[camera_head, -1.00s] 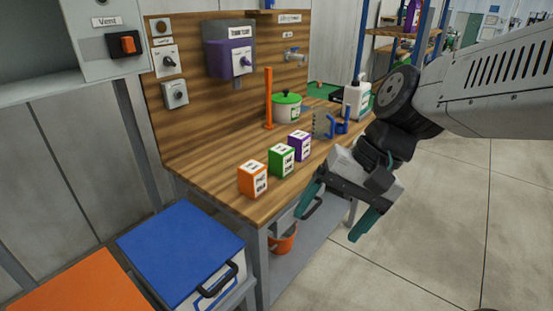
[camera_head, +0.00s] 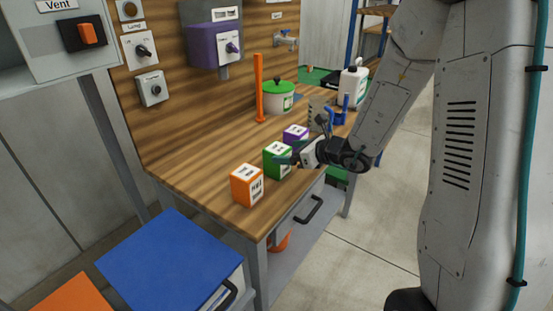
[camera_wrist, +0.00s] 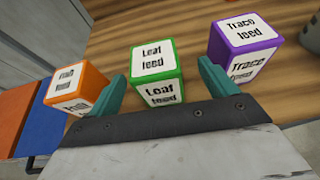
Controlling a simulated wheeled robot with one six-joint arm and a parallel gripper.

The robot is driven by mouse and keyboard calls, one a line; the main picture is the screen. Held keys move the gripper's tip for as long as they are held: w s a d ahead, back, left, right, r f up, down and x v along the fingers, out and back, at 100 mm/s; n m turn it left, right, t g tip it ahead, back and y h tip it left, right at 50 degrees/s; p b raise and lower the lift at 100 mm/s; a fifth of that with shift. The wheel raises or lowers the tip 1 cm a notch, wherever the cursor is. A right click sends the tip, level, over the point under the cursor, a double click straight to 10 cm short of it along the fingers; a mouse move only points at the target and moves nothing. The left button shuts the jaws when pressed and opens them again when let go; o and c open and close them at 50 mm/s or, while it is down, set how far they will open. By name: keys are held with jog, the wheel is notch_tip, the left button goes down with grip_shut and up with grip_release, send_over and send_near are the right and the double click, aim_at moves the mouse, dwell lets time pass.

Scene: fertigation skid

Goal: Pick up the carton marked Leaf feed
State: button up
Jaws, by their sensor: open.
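The green carton marked Leaf feed (camera_wrist: 156,73) stands upright on the wooden bench, between the orange and purple cartons; it also shows in the head view (camera_head: 277,160). My gripper (camera_wrist: 160,88) is open in the wrist view, with one teal finger to each side of the green carton. The carton lies in line with the gap between the fingers; I cannot tell whether they touch it. In the head view my gripper (camera_head: 291,157) reaches in from the right at the green carton, and its fingers are partly hidden.
An orange carton (camera_head: 247,186) stands nearer the bench's front corner, close to one finger. A purple carton marked Trace feed (camera_wrist: 246,42) stands on the other side. A green-lidded pot (camera_head: 278,98), an orange upright post (camera_head: 259,90) and a white bottle (camera_head: 353,84) stand farther back.

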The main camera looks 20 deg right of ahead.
aim_at(273, 151)
jog(key=x, duration=0.6)
jog(key=shift+a+r, duration=0.1)
jog(key=shift+a, duration=0.35)
jog(key=c, duration=1.3)
